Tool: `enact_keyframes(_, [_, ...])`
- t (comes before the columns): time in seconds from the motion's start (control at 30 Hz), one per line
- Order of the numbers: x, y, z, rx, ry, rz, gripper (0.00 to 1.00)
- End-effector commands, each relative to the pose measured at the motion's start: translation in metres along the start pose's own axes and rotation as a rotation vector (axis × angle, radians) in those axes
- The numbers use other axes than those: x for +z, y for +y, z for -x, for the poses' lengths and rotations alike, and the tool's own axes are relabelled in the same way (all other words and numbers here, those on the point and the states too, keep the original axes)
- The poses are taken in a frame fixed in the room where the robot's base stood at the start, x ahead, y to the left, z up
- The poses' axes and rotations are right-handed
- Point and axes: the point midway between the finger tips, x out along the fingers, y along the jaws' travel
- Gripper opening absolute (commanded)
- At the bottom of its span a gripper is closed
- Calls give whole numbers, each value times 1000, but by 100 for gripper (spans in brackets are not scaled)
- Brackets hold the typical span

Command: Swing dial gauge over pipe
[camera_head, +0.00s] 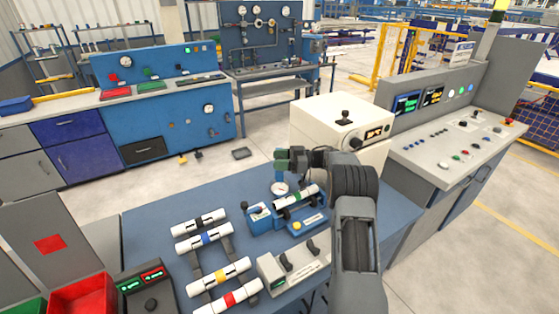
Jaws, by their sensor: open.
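The dial gauge (279,188) is a small white round dial at the back of the blue test fixture (262,224). A white pipe with a green band (297,196) lies across this fixture, just right of and in front of the dial. My gripper (287,162) is open above and behind the dial, at the end of my dark arm. A dark green block shows at its tips; I cannot tell whether the gripper touches it. The gauge's mount is partly hidden.
Several white pipes with coloured bands, such as the blue-banded one (205,239), lie on a dark rack at left. A grey lever box (294,266) stands in front of the fixture. A cream machine (341,125) stands behind my arm. The blue table (150,225) is clear at back left.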

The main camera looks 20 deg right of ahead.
Motion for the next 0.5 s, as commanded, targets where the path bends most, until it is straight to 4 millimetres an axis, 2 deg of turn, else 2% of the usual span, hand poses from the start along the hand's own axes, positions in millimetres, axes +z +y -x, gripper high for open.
enact_keyframes(0.17, [1,0,2,1,-1,-1,54])
enact_keyframes(0.27, [2,0,9,3,-1,0,54])
enact_keyframes(0.37, [3,1,24,4,0,1,54])
enact_keyframes(0.5, [4,0,53,4,-1,0,54])
